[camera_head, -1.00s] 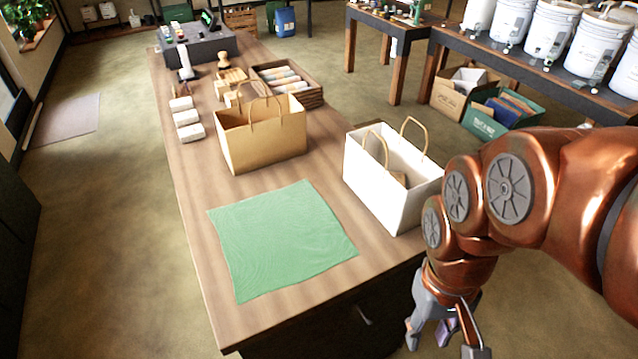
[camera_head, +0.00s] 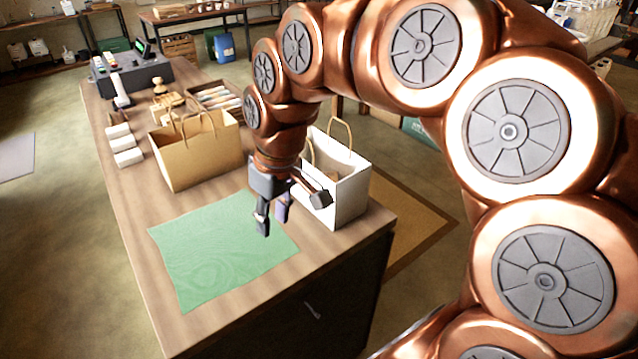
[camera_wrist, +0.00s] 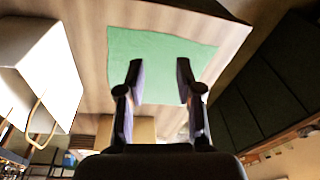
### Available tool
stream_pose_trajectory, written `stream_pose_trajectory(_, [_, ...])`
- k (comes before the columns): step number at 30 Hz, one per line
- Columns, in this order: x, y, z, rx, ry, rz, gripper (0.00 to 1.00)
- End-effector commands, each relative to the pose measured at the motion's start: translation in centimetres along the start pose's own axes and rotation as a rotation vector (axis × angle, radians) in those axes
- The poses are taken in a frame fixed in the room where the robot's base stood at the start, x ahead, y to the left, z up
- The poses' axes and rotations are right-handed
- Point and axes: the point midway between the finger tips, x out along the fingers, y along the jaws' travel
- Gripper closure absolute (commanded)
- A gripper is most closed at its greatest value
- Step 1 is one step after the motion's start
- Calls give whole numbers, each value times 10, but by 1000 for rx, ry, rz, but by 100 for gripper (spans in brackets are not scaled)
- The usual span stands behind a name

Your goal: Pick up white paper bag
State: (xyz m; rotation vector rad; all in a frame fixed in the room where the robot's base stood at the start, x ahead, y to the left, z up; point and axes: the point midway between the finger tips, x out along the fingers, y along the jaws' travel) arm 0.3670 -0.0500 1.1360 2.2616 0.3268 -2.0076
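The white paper bag (camera_head: 350,197) stands upright at the right edge of the wooden table (camera_head: 134,245), with brown loop handles on top. My arm and gripper hide part of its left side in the head view. In the wrist view the white bag (camera_wrist: 50,75) is at the left, outside the fingers, with one handle showing. My gripper (camera_head: 290,208) points down above the table, in front of and to the left of the bag. It is empty, and in the wrist view its two fingers (camera_wrist: 159,78) are spread apart over the green cloth.
The green cloth (camera_head: 215,260) lies flat on the table's near part. A brown paper bag (camera_head: 197,160) stands just behind and left of my gripper. White blocks (camera_head: 127,157), a crate of rolls (camera_head: 215,95) and a dark register (camera_head: 130,75) are farther back.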

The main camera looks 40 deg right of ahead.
Motion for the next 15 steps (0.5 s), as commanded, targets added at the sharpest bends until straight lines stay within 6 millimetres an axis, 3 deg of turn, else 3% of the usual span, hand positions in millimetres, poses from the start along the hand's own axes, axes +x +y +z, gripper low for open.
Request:
stream_pose_trajectory(3, [-7,54,-37,2,86,0,65])
stream_pose_trajectory(7, [-14,124,-60,28,167,17,65])
stream_pose_trajectory(11, [-13,201,-63,80,226,47,65])
stream_pose_trajectory(15, [-9,273,-48,146,261,86,65])
